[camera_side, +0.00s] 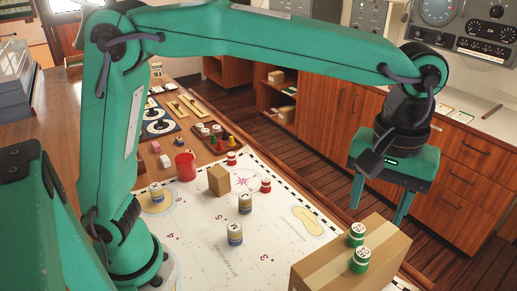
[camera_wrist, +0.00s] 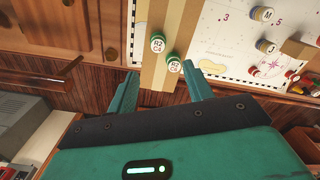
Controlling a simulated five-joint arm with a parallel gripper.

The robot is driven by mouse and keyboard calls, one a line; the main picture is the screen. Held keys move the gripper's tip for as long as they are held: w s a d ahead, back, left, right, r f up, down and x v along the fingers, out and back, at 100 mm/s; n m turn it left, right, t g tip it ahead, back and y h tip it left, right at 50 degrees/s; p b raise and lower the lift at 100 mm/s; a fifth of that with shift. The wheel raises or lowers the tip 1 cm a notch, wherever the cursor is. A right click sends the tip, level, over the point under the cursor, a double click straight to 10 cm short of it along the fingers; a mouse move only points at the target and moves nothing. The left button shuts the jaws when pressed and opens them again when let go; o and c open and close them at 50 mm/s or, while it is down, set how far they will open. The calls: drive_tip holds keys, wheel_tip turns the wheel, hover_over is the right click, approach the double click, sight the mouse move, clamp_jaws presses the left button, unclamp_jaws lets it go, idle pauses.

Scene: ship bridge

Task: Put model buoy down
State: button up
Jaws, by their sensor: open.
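Two green-and-white model buoys stand upright on a cardboard box (camera_side: 325,265): a farther one (camera_side: 357,229) and a nearer one (camera_side: 360,265). The wrist view shows them as round lettered tops (camera_wrist: 157,42) and (camera_wrist: 174,65). In the wrist view the nearer-looking buoy top lies in line with the gap between my fingertips (camera_wrist: 160,73), by the right finger.
The white sea chart (camera_side: 270,240) covers much of the table. A small brown block (camera_side: 219,180) and a red cup (camera_side: 186,166) stand on it or at its edge. Wooden cabinets (camera_side: 460,165) and wood floor lie beyond the table edge.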

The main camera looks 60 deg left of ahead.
drive_tip(key=a+r+m+t, duration=0.1)
drive_tip(key=a+r, duration=0.1)
drive_tip(key=a, duration=0.7)
drive_tip(key=s+a+f+m+t, duration=0.2)
drive_tip(key=s+a, duration=0.4)
drive_tip(key=a, duration=0.4)
drive_tip(key=s+a+f+m+t, duration=0.1)
drive_tip(key=s+a+f+t, duration=0.1)
drive_tip(key=s+a, duration=0.4)
drive_tip(key=a+f, duration=0.1)
drive_tip(key=a, duration=0.3)
drive_tip(key=shift+s+a+m+t, duration=0.2)
drive_tip(key=shift+a+m+t, duration=0.1)
drive_tip(key=shift+m, duration=0.1)
